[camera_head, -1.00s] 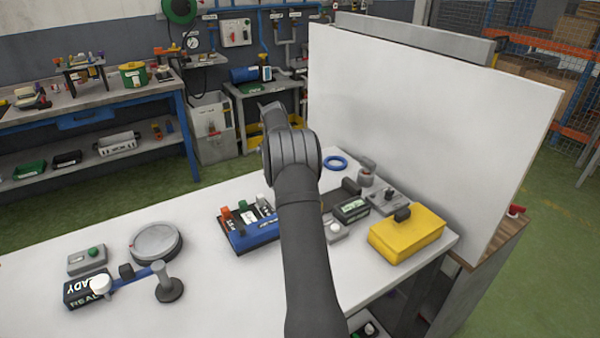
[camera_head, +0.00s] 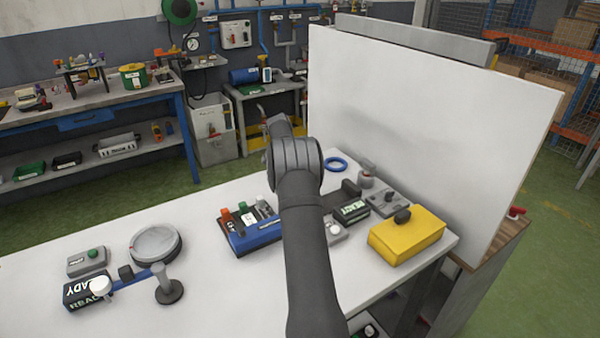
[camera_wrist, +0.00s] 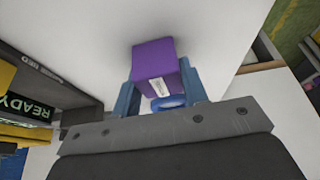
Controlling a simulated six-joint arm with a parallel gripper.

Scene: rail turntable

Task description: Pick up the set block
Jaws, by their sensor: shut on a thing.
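A purple block (camera_wrist: 154,62) with a small white label sits between the two blue fingers of my gripper (camera_wrist: 160,90) in the wrist view. The gripper is shut on it. The label's text is too small to read. In the head view my arm hides the gripper and the block. A pale surface lies beyond the block in the wrist view; I cannot tell whether the block touches it.
A yellow box (camera_head: 407,240), a blue switch box (camera_head: 252,238) and a dark READY box (camera_head: 351,210) stand near my arm.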

